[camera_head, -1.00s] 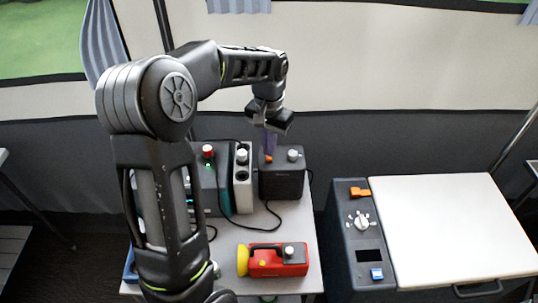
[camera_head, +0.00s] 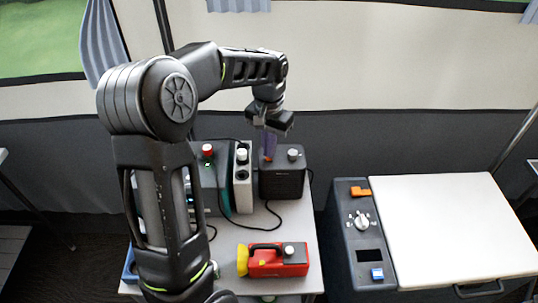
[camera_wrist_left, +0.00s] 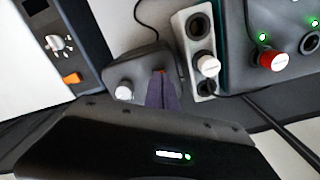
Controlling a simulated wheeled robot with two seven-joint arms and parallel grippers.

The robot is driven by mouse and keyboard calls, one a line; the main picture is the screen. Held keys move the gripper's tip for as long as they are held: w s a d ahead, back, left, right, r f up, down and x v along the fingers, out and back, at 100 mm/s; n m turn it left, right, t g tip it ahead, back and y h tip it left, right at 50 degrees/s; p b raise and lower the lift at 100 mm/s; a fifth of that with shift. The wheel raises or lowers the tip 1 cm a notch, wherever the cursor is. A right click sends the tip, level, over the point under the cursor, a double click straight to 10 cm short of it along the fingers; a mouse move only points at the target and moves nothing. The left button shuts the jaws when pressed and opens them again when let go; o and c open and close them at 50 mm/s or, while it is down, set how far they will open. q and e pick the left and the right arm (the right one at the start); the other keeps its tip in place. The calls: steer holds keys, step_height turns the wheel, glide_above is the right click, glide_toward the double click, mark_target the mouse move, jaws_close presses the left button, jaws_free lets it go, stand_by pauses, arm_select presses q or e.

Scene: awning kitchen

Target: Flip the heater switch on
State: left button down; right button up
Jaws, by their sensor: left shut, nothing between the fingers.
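A dark box with a ribbed front, which looks like the heater (camera_head: 284,184), stands at the back right of the small table. On its top are a white knob (camera_head: 293,154) and a small orange switch (camera_head: 268,159). My left gripper (camera_head: 269,149) points down with its fingers shut and empty, their tips at the orange switch. In the left wrist view the purplish fingers (camera_wrist_left: 162,94) cover most of the orange switch (camera_wrist_left: 161,71), beside the white knob (camera_wrist_left: 124,92). I cannot tell if they touch it or which way it is set. My right gripper is out of view.
A grey power strip-like box (camera_head: 243,190) and a dark box with a red knob (camera_head: 208,151) stand left of the heater. A red and yellow flashlight (camera_head: 275,262) lies in front. A white-topped unit (camera_head: 450,230) with an orange switch stands right, across a gap.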

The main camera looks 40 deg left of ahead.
arm_select(q)
steer(key=shift+f+b, duration=0.35)
steer(key=shift+f, duration=0.25)
steer(key=shift+r+p, duration=2.8)
steer(key=shift+r, duration=0.8)
